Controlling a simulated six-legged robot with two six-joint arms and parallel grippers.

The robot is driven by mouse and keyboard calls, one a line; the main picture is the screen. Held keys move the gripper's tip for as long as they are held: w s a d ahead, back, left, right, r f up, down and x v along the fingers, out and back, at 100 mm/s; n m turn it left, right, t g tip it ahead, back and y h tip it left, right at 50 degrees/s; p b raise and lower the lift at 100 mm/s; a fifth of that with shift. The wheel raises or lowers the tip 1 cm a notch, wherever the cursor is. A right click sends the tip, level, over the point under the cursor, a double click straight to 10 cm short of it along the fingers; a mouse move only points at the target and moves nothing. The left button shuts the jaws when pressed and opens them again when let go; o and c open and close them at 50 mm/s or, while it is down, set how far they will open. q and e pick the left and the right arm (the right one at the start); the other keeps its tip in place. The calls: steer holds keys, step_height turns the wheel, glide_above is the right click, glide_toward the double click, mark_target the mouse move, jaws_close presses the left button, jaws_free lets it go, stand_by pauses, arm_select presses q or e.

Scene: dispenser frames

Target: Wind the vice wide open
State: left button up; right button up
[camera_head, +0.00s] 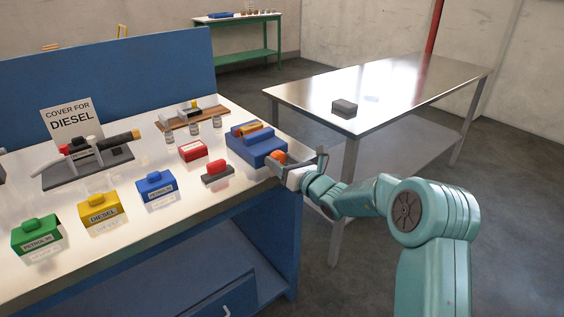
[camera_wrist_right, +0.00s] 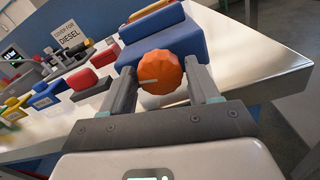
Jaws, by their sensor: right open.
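The blue vice (camera_head: 248,146) stands at the right end of the bench, with a tan-orange piece (camera_head: 250,128) showing along its top. Its round orange knob (camera_head: 277,157) faces my right arm. In the right wrist view the knob (camera_wrist_right: 160,72) has a pale mark on its face, and the blue vice body (camera_wrist_right: 170,38) is behind it. My right gripper (camera_head: 305,168) is open, its fingers on either side of the knob; I see a gap on the right, and cannot tell whether the left finger touches. How wide the vice jaws stand is hard to tell. My left gripper is not in view.
On the bench are a red block (camera_head: 192,151), a grey block with a red top (camera_head: 217,172), and green (camera_head: 37,236), yellow (camera_head: 101,209) and blue (camera_head: 155,187) covers. A nozzle stand (camera_head: 88,170) is behind them. A steel table (camera_head: 390,85) stands right, across open floor.

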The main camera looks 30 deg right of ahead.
steer(key=c, duration=0.8)
steer(key=shift+o, duration=0.2)
steer(key=n+b, duration=0.1)
steer(key=b, duration=0.1)
steer(key=n+b, duration=0.1)
steer(key=b, duration=0.1)
steer(key=shift+f, duration=0.35)
steer(key=shift+r+n+b, duration=0.2)
steer(key=shift+n+b, duration=0.3)
steer(key=shift+r, duration=0.1)
steer(key=o, duration=0.8)
steer(key=shift+c, duration=0.2)
steer(key=shift+s, duration=0.1)
steer(key=s+d, duration=0.1)
steer(key=s, duration=1.5)
steer(key=shift+d, duration=0.15)
